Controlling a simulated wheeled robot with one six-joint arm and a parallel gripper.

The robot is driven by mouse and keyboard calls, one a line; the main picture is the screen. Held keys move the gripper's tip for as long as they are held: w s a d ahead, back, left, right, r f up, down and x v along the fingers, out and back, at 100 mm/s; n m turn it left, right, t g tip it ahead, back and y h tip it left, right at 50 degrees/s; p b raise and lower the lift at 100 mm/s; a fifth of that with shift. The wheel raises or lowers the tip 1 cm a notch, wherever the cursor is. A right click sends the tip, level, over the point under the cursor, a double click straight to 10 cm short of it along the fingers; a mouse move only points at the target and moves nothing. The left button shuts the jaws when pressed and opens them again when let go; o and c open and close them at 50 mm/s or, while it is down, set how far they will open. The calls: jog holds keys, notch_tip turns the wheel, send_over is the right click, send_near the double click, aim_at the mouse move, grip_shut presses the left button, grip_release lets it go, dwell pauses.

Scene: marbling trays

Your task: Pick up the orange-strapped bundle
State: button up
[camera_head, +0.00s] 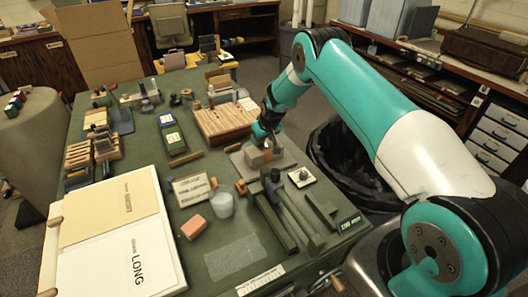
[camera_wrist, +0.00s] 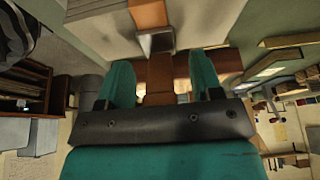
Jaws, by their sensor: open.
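The orange-strapped bundle (camera_head: 257,159) is a small tan block on a grey board (camera_head: 282,160) at the right side of the green table. My gripper (camera_head: 264,143) is down at the bundle and hides part of it. In the wrist view my gripper (camera_wrist: 162,72) has its two teal fingers apart. The bundle's orange-brown strap (camera_wrist: 159,78) shows between them, with a grey metal piece beside it. I cannot tell whether the fingers touch the bundle.
A slatted wooden block (camera_head: 226,122) stands behind and left of the bundle. A dark green clamp-like tool (camera_head: 280,215) and a small white tile (camera_head: 302,177) lie in front. A black bin (camera_head: 345,165) stands right of the table.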

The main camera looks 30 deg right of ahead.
grip_shut()
jog(key=shift+r, duration=0.15)
